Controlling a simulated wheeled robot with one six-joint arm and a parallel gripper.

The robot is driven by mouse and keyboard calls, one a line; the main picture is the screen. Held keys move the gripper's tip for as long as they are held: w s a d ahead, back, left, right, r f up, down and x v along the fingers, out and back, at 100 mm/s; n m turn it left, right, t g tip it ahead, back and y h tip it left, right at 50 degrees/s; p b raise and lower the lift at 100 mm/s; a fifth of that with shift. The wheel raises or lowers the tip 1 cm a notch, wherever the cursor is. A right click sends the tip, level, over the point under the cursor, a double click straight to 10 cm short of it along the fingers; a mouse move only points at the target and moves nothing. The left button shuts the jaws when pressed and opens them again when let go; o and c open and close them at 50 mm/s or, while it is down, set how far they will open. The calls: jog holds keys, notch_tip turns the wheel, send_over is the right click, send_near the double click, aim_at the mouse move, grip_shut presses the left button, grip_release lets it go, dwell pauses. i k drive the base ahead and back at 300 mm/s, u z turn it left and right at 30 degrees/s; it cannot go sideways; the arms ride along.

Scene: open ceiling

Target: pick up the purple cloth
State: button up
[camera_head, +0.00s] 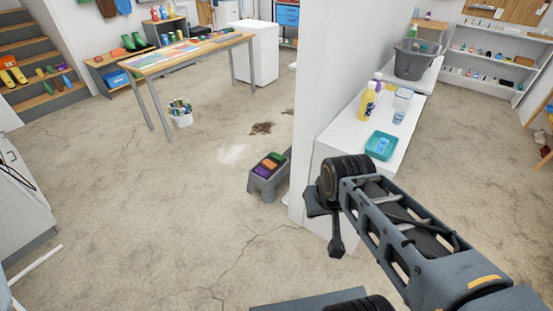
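The purple cloth (262,171) appears as a small folded purple piece at the near end of the top of a grey step stool (265,189). An orange-red piece (270,163) and a green piece (278,156) lie beside it in a row on the same stool. My gripper (336,248) hangs at the end of my arm, to the right of the stool and apart from the cloth, in front of the white counter. Its fingers are small and dark, so their opening is unclear.
A white wall end (310,130) stands right behind the stool. The white counter (385,127) at right holds a teal tray (381,145) and a yellow bottle (366,103). Floor left of the stool is clear.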

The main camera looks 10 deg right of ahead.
aim_at(259, 171)
jog(key=u, duration=0.35)
jog(key=k, duration=0.4)
jog(key=u, duration=0.9)
jog(key=i, duration=2.75)
jog(key=z, duration=0.35)
jog(key=i, duration=2)
jog(key=z, duration=0.95)
jog(key=i, duration=1)
jog(key=z, duration=1.85)
jog(key=i, duration=0.9)
jog(key=z, duration=0.75)
